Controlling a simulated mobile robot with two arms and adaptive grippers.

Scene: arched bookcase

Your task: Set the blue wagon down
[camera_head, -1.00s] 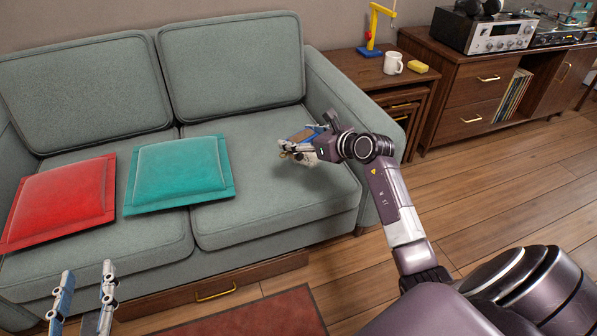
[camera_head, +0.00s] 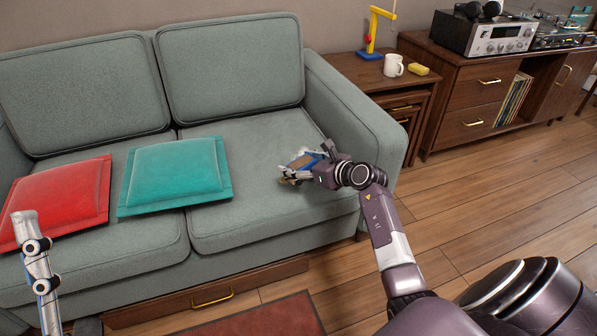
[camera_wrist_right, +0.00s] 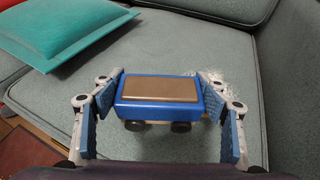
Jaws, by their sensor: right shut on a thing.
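The blue wagon (camera_head: 306,160) is a small box with a brown top, over the right seat cushion of the grey-green sofa (camera_head: 215,72). My right gripper (camera_head: 292,174) is shut on it. In the right wrist view the wagon (camera_wrist_right: 158,101) sits level between the two fingers of the gripper (camera_wrist_right: 160,105), with dark wheels below. It is at or close above the cushion; I cannot tell whether the wheels touch. My left gripper (camera_head: 35,255) shows at the lower left, seen edge-on, far from the wagon; its opening is hidden.
A teal pillow (camera_head: 175,170) and a red pillow (camera_head: 60,200) lie left of the wagon. A pale speckled patch (camera_wrist_right: 213,76) shows on the cushion behind it. The sofa arm (camera_head: 352,110) rises to the right. A side table (camera_head: 350,67) holds a white mug (camera_head: 393,65).

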